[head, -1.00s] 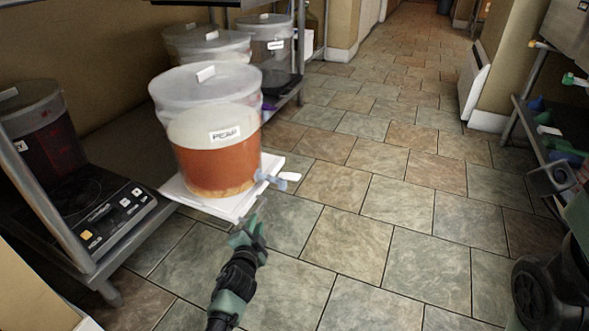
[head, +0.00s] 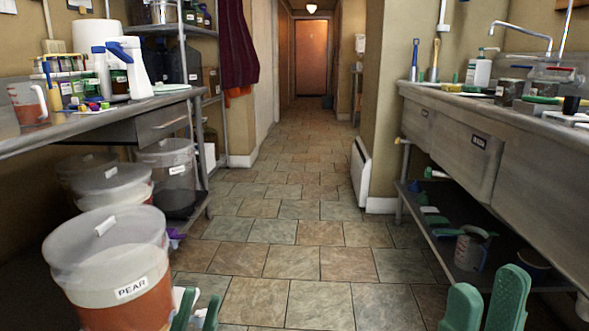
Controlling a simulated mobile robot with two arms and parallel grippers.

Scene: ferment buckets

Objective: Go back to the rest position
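My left gripper (head: 197,310) shows at the bottom of the head view. The bucket is translucent, lidded and upright, with orange-red liquid below a pale layer. Its base is cut off by the frame. My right gripper (head: 485,302) is at the bottom right, in front of the sink unit's lower shelf. Its green fingers are apart and look empty.
More lidded buckets (head: 168,178) stand behind, under the left counter (head: 95,119). A steel sink unit (head: 470,147) with a cluttered lower shelf (head: 450,253) lines the right. The tiled floor (head: 290,262) between is clear, leading to a corridor and orange door (head: 311,57).

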